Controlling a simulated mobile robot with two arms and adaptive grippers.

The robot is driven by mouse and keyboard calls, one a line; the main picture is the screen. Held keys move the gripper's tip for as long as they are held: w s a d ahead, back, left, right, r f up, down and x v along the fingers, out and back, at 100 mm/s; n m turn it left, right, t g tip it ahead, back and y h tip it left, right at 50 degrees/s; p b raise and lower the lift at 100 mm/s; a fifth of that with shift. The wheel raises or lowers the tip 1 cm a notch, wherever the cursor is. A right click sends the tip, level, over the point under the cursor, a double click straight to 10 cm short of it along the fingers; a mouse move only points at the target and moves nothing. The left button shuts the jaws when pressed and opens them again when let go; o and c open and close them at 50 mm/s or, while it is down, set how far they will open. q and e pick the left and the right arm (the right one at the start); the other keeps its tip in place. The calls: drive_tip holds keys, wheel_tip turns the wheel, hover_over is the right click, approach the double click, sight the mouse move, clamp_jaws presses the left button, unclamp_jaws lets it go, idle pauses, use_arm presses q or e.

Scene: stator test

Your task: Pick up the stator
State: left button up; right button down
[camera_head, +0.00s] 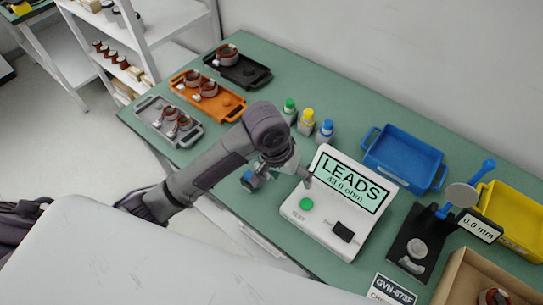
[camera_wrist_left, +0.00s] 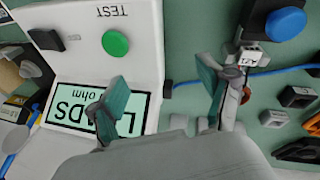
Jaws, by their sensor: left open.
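Several copper-and-grey stators sit in trays at the back left of the head view: one (camera_head: 227,55) in the black tray (camera_head: 262,80), others (camera_head: 208,88) in the orange tray (camera_head: 232,112), and smaller ones (camera_head: 171,112) in the grey tray (camera_head: 190,138). Another stator (camera_head: 494,297) lies in a cardboard box at the lower right. My left gripper (camera_head: 283,172) is at the left side of the white tester (camera_head: 335,225), away from the trays. In the left wrist view its fingers (camera_wrist_left: 162,88) are spread, with nothing between them. My right gripper is out of view.
The tester screen reads "LEADS 43.0 ohm". A blue bin (camera_head: 404,157), yellow bin (camera_head: 515,220) and gauge stand (camera_head: 412,245) are to the right.

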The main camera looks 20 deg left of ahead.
use_arm(q)
drive_tip(key=w+a+r+n+g+y, duration=0.1)
drive_tip(key=w+a+r+n+y, duration=0.25)
drive_tip(key=w+a+r, duration=0.45)
drive_tip(key=shift+n+h, duration=0.25)
drive_tip(key=shift+n, duration=0.2)
drive_tip(key=f, duration=0.2)
drive_tip(key=w+d+f, duration=0.1)
drive_tip(key=f, duration=0.2)
drive_tip(key=f+p, duration=0.1)
drive_tip(key=f, duration=0.1)
drive_tip(key=shift+w+d+f, duration=0.2)
drive_tip(key=shift+d+f, duration=0.05)
drive_tip(key=shift+f, duration=0.05)
drive_tip(key=f, duration=0.3)
drive_tip(key=f+p, duration=0.1)
drive_tip(key=shift+s+a+f, duration=0.15)
drive_tip(key=shift+s+a, duration=0.1)
drive_tip(key=shift+a, duration=0.1)
drive_tip(key=shift+f, duration=0.5)
drive_tip(key=shift+r, duration=0.15)
drive_tip(key=c, duration=1.5)
